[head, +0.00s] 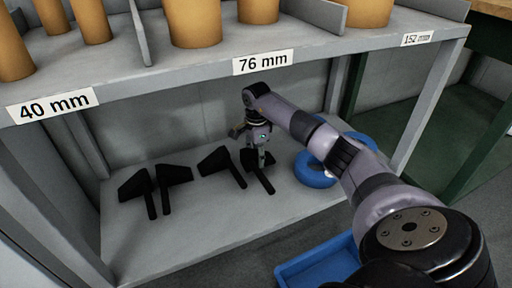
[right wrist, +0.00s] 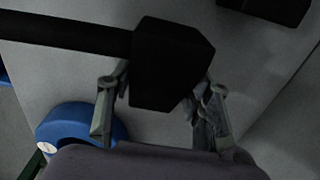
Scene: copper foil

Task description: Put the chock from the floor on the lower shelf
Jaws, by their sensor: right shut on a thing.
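My right gripper (head: 259,152) is shut on a black chock (head: 262,177) with a long handle, at the lower shelf (head: 210,230). In the right wrist view the chock's block (right wrist: 170,65) sits between the two fingers (right wrist: 168,80), and its handle (right wrist: 65,32) points left. I cannot tell whether the chock touches the shelf. Several similar black chocks stand in a row to its left on the shelf, the nearest being this one (head: 217,160). My left gripper is not in view.
Blue rings (head: 314,171) lie on the lower shelf to the right of the held chock. A blue tray (head: 318,264) is on the floor in front. The upper shelf (head: 180,76) with tan rolls hangs above my arm. The front of the lower shelf is clear.

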